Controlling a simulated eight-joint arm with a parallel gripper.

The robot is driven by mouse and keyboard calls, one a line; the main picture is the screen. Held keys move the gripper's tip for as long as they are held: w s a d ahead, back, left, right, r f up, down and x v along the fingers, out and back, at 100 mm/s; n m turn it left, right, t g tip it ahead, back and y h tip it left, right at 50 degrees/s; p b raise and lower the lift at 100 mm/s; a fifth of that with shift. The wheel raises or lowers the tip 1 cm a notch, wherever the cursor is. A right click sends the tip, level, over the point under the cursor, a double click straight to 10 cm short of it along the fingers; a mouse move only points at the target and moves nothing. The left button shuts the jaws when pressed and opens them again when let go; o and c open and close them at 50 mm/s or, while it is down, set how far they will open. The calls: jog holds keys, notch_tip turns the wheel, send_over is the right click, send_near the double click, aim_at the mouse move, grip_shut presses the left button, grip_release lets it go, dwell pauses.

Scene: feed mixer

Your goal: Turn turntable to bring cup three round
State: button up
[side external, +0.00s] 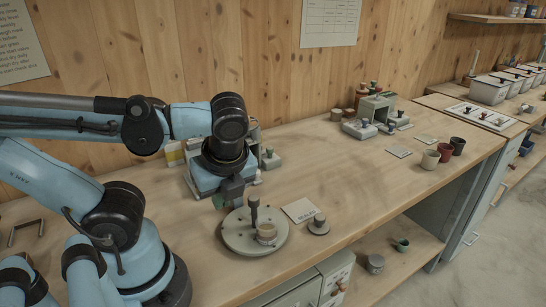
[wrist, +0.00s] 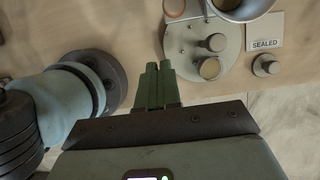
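The turntable (side external: 240,238) is a round pale grey disc on the bench; it also shows in the wrist view (wrist: 186,50). A small cup (side external: 267,231) with a tan top sits at its front right. A dark upright post (side external: 254,212) stands on the disc beside the cup. In the wrist view a grey knob (wrist: 215,42) and a tan round top (wrist: 209,68) show on the disc. I cannot read any cup number. My gripper (wrist: 159,68) has its two green fingers close together with nothing visible between them, left of the disc and apart from it.
A SEALED card (wrist: 265,30) and a knobbed grey weight (wrist: 266,65) lie right of the turntable. A large grey round vessel (wrist: 240,7) partly covers the disc's far side in the wrist view. Several cups (side external: 430,160) stand farther right. The bench's front edge is close.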

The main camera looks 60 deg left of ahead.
aim_at(252, 200)
jog(key=o, duration=0.4)
jog(key=shift+w+d+r+m+t, duration=0.15)
jog(key=shift+w+r+m+t, duration=0.15)
jog(key=shift+r+m, duration=0.35)
jog(key=o, duration=0.4)
jog(key=r+m, duration=0.1)
jog(key=m, duration=0.1)
jog(key=w+r+m+t, duration=0.1)
jog(key=m, duration=0.1)
jog(key=w+r+m+t+h, duration=0.1)
jog(key=r+m, duration=0.1)
jog(key=m, duration=0.1)
jog(key=shift+w+d, duration=0.2)
jog(key=shift+d, duration=0.15)
jog(key=shift+m+t+h, duration=0.3)
jog(key=shift+m+t, duration=0.1)
jog(key=shift+m, duration=0.35)
jog(key=shift+w+x, duration=0.15)
jog(key=shift+x, duration=2.65)
jog(key=shift+w+x, duration=0.15)
jog(key=shift+x, duration=2.65)
jog(key=shift+a+r, duration=0.1)
jog(key=shift+r, duration=0.05)
jog(key=shift+c, duration=0.2)
grip_shut()
